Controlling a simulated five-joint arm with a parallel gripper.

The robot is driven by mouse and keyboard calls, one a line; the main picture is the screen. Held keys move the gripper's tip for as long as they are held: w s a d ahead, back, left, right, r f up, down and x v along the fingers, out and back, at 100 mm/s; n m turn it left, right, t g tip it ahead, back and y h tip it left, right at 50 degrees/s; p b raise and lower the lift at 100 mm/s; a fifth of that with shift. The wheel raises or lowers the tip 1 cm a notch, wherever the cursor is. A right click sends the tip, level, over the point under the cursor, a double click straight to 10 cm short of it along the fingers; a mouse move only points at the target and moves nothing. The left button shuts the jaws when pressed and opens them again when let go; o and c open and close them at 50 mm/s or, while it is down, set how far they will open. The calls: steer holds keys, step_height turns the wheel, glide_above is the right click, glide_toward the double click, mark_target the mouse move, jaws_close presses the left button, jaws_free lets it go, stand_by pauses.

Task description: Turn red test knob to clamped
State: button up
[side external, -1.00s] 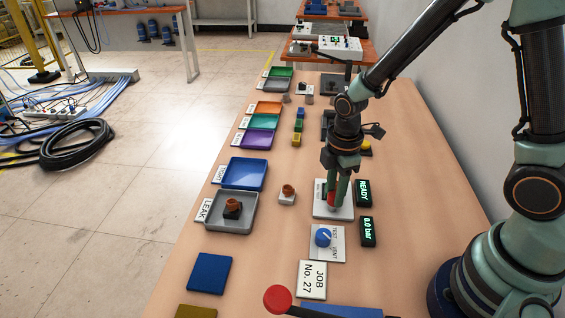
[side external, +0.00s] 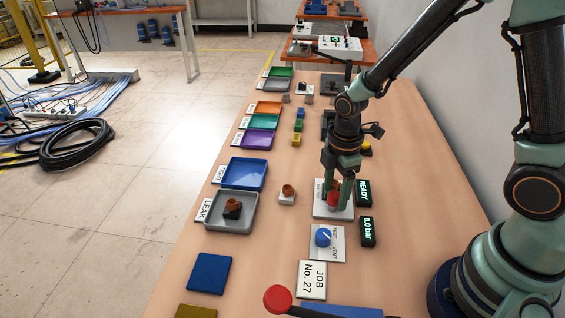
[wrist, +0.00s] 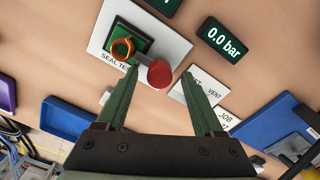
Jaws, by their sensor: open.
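The red test knob (side external: 333,199) sits on a white plate (side external: 321,211); it also shows in the wrist view (wrist: 160,74) at the end of a short grey bar. My gripper (side external: 337,204) is open above the plate, its green fingers apart. In the wrist view its fingertips (wrist: 159,77) lie on either side of the knob with visible gaps, and nothing is held. Beside the knob, an orange ring-shaped part (wrist: 122,48) sits in a green block (wrist: 127,40). The plate's label is partly covered; "SEAL TE" can be read. I cannot tell the fingertips' exact height.
A blue vent knob (side external: 323,236) stands in front of the plate. Displays reading READY (side external: 363,193) and 0.0 bar (side external: 368,232) stand to the right.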

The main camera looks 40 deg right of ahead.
step_height(320, 180, up, 12)
steer(key=shift+s, duration=0.15)
stand_by(0.4)
step_height(320, 180, up, 8)
steer(key=m+t, duration=0.4)
steer(key=m, duration=0.7)
glide_above(336, 195)
steer(key=s+d, duration=0.3)
steer(key=s, duration=0.1)
steer(key=m, duration=0.1)
steer(key=m+t, duration=0.1)
steer(key=s+m, duration=0.1)
steer(key=shift+d+r+m, duration=0.25)
steer(key=shift+r+m, duration=0.05)
steer(key=shift+r, duration=0.1)
